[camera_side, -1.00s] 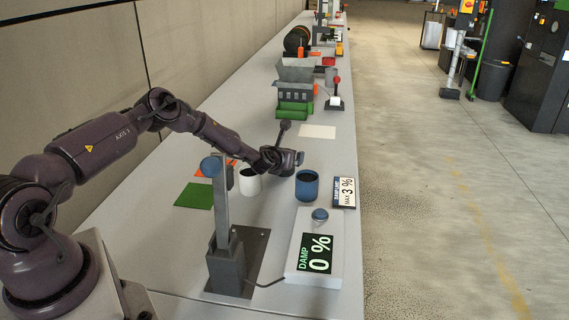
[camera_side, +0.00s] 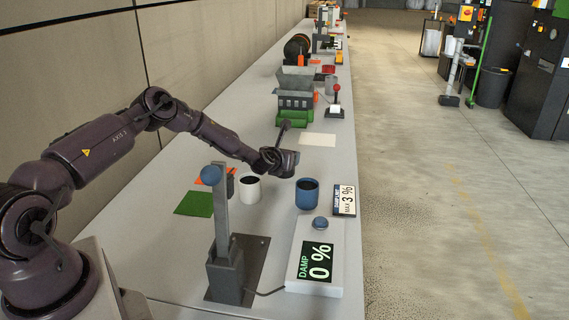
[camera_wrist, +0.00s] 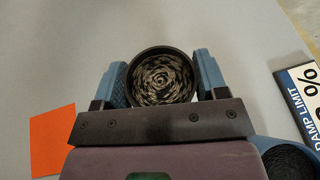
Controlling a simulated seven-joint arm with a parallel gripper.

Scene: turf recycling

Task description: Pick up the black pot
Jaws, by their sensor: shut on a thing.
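The black pot (camera_wrist: 161,54) shows in the wrist view, round and dark-rimmed, filled with coiled grey-brown strands or granules. My gripper (camera_wrist: 161,82) is shut on it, with a blue finger on each side. In the side view my gripper (camera_side: 284,162) is over the table, behind the white and blue pots. The held pot cannot be made out there.
A white pot (camera_side: 250,190) and a blue pot (camera_side: 307,195) stand in front of my gripper. A damp meter (camera_side: 312,265), a limit sign (camera_side: 344,200) and a post (camera_side: 223,230) are nearby. A green card (camera_side: 195,203) and an orange card (camera_wrist: 52,140) lie at left.

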